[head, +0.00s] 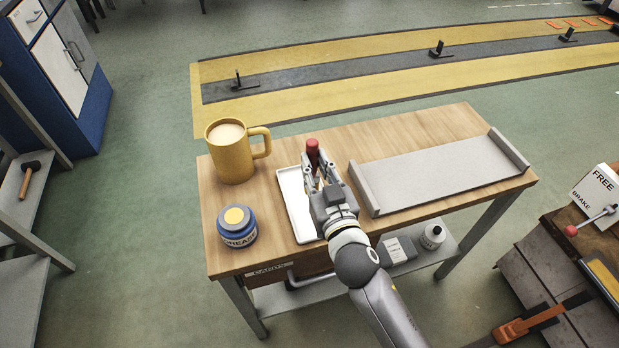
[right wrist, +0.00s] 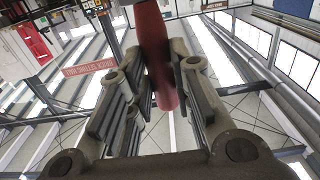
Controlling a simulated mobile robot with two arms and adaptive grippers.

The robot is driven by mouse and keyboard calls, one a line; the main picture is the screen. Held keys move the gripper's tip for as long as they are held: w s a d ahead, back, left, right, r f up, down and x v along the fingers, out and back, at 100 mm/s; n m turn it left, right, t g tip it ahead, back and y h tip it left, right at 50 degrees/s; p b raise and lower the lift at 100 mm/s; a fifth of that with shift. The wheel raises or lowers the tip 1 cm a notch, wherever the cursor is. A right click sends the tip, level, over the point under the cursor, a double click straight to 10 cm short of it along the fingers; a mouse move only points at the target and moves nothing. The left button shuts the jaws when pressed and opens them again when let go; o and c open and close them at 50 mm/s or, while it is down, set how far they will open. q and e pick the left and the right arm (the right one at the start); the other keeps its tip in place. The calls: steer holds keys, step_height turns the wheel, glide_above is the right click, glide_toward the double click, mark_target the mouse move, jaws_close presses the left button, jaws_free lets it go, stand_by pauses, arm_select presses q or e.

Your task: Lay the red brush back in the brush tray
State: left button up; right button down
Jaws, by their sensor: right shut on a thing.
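My right gripper (head: 319,176) is shut on the red brush (head: 312,150), whose red end sticks up beyond the fingertips. In the right wrist view the red brush (right wrist: 155,45) stands between the two fingers. The white shallow tray (head: 301,222), which looks like the brush tray, lies on the wooden table under and left of my right gripper. My gripper and arm hide part of the tray's right side. I cannot tell how high the brush is above it. My left gripper is not in view.
A yellow mug (head: 231,160) with a pale drink stands left of the white tray. A blue grease jar (head: 237,228) stands at the table's front left. A grey tray with raised ends (head: 438,176) fills the right side of the wooden table (head: 425,125).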

steer(key=shift+w+a+f, duration=0.3)
steer(key=shift+f, duration=0.2)
steer(key=shift+w+a+f, duration=0.25)
steer(key=shift+a+f, duration=0.05)
steer(key=shift+f, duration=0.2)
steer(key=shift+w+f+b, duration=0.1)
steer(key=shift+f+b, duration=0.4)
steer(key=shift+f, duration=1.1)
steer(key=shift+f, duration=0.2)
steer(key=c, duration=1.3)
jaws_free()
